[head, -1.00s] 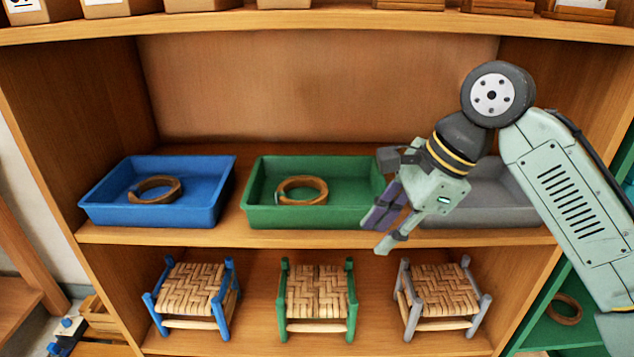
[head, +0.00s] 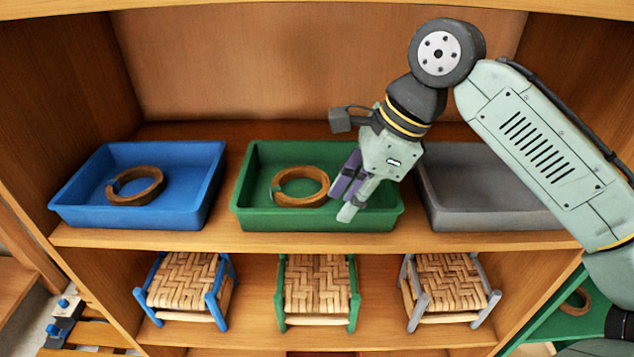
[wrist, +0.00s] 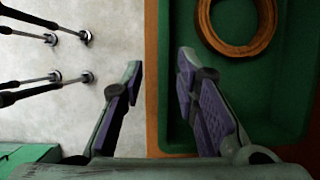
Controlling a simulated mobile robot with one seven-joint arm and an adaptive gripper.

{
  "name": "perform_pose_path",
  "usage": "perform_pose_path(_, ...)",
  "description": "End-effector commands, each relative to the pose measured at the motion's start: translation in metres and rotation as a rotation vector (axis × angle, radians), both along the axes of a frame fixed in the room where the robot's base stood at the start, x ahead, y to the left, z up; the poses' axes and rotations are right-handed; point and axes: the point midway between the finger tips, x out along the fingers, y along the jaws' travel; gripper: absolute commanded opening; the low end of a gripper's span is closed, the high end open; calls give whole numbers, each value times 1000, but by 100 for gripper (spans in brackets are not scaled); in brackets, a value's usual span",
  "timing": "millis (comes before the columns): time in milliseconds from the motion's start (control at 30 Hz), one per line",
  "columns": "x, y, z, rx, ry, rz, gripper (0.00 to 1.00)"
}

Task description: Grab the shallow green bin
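The shallow green bin (head: 275,220) sits on the middle shelf between a blue bin and a grey bin. A brown wooden ring (head: 300,199) lies in it. My gripper (head: 348,199) is above the bin's right front part, pointing down and tilted, and covers part of its inside. In the wrist view my gripper (wrist: 160,64) is open and empty. One finger shows over the green bin (wrist: 286,98), and the other over the floor beyond the shelf edge. The bin's front wall lies between them in this view. I see no contact with the bin.
The blue bin (head: 190,196) holds another ring (head: 136,200). The grey bin (head: 490,220) stands close to the right of the green one. Small woven stools (head: 316,284) stand on the shelf below. An upper shelf edge (head: 300,5) runs overhead.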

Motion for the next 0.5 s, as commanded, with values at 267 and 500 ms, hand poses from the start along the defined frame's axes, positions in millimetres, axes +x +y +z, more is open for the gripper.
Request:
perform_pose_path(267,4,27,1,0,0,0,28)
perform_pose_path(500,6,46,-21,-1,3,1,28)
